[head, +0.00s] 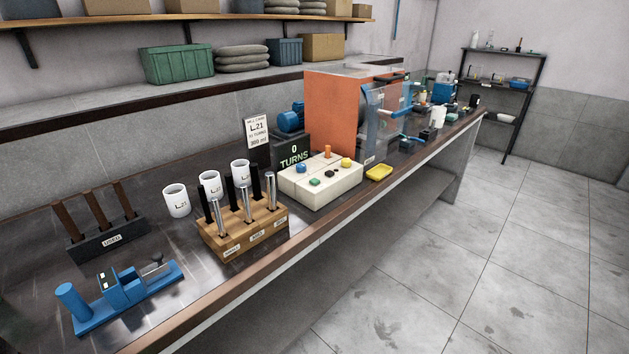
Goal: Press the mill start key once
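A cream key box (345,184) sits on the bench near its front edge, in the middle of the head view. Its top carries a green key (314,182), a blue key (300,168), a yellow key (346,162), small dark keys and an upright orange peg (327,152). I see no readable label showing which key is mill start. Behind the box, a dark display (293,156) reads "0 TURNS". The orange mill housing (333,118) with a clear guard stands behind and to the right. Neither of my grippers is in view.
A wooden rack (243,238) with upright rods and white cups (176,201) stand left of the key box. A yellow dish (379,173) lies close on its right. A blue fixture (125,298) sits front left. The floor on the right is clear.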

